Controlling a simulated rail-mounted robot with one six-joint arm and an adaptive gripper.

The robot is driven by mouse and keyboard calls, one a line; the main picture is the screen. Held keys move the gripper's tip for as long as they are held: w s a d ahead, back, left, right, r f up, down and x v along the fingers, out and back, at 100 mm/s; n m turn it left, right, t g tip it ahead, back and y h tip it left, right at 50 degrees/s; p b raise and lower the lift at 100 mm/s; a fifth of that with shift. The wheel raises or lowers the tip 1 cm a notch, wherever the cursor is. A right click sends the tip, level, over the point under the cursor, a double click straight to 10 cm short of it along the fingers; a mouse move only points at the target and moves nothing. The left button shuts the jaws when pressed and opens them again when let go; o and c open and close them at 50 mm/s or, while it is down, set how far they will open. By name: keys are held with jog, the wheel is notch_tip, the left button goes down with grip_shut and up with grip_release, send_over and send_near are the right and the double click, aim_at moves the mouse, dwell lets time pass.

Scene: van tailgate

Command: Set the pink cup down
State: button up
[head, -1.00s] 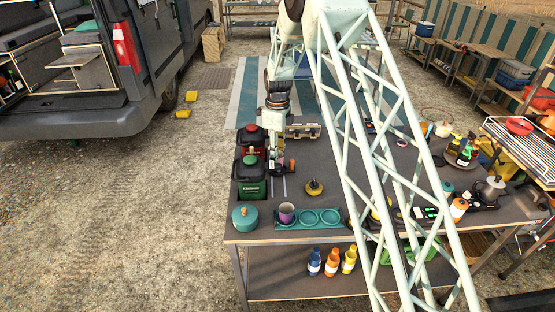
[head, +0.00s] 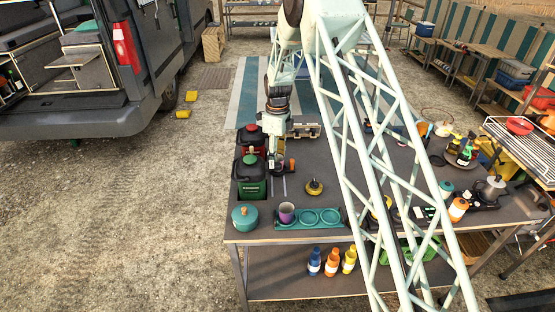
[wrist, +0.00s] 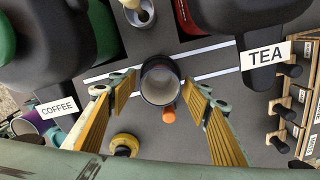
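A cup (wrist: 160,84) with a pale inside and dark outer wall is between my finger pads in the wrist view. It looks upright on the grey table; no pink shows clearly on it. An orange piece (wrist: 168,115) is at its near side. My gripper (wrist: 160,90) is open, with a gap between each yellow pad and the cup. In the head view my gripper (head: 276,163) is low over the table beside the green canister, and hides much of the cup. A purple cup (head: 287,213) stands in the left recess of the teal tray (head: 309,227).
A green canister (head: 250,180) and a red canister (head: 251,142) stand close to the left; COFFEE and TEA labels (wrist: 264,57) show in the wrist view. A yellow knob-topped item (head: 314,187) is nearby. A teal pot (head: 245,217) is at the table's front-left corner.

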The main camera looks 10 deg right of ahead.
jog(key=shift+r, duration=0.15)
notch_tip(320, 180, up, 12)
jog(key=shift+p, duration=0.35)
dwell(0.6)
jog(key=shift+r, duration=0.15)
dwell(0.6)
